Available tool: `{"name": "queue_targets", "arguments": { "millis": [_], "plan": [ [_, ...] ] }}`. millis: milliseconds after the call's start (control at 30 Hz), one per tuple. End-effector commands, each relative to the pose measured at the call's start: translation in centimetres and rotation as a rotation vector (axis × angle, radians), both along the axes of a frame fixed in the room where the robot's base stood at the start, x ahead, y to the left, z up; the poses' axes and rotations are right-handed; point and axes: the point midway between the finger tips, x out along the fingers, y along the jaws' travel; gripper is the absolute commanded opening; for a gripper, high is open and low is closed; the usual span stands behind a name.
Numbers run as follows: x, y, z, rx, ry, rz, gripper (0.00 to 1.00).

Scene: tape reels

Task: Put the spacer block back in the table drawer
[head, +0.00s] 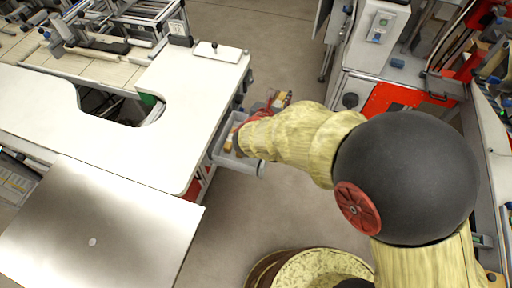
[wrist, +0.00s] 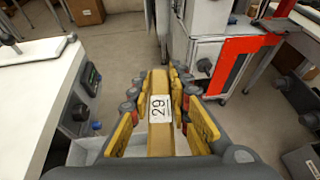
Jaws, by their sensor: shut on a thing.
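The spacer block (wrist: 160,142) is a long yellow-brown bar with a white label reading 29. In the wrist view it lies between the fingers of my gripper (wrist: 158,92), which is shut on it. The table drawer (head: 219,157) is a grey tray pulled out from the right side of the white table. In the head view my gripper is over or beside the drawer's far end, and my arm hides part of both. A pale corner of the drawer (wrist: 84,151) shows below the fingers at the left in the wrist view. The gap between block and drawer cannot be told.
The white table (head: 180,100) with a cut-out stands at the left, a small device (wrist: 92,75) on its side near the drawer. A metal plate (head: 110,220) lies in front. A white and red cabinet (head: 375,50) stands behind at right. Grey floor between is clear.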

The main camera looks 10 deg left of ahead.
Motion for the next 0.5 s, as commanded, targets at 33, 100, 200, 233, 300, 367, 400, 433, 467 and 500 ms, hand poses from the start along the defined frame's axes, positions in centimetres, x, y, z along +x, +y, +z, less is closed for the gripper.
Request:
{"name": "queue_targets", "arguments": {
  "millis": [33, 100, 200, 233, 300, 367, 400, 433, 467, 500],
  "plan": [
    [-1.3, 2.8, 0.7, 0.000, 0.001, 0.022, 0.00],
    [-3.1, 5.8, 1.3, 0.000, 0.001, 0.035, 0.00],
    [-6.0, 9.8, 2.0, -0.001, 0.000, 0.055, 0.00],
    [-6.9, 10.8, 2.2, -0.001, 0.001, 0.060, 0.00],
    [-8.9, 13.0, 2.5, -0.002, 0.001, 0.072, 0.00],
    [-10.5, 14.5, 2.7, -0.002, 0.000, 0.080, 0.00],
    [-11.4, 15.3, 2.8, -0.001, 0.001, 0.085, 0.00],
    [-12.0, 15.8, 2.9, -0.002, 0.000, 0.087, 0.00],
    [-12.6, 16.3, 3.0, -0.002, 0.000, 0.090, 0.00],
    [-13.2, 16.7, 3.0, -0.002, 0.001, 0.092, 0.00]
  ]
}}
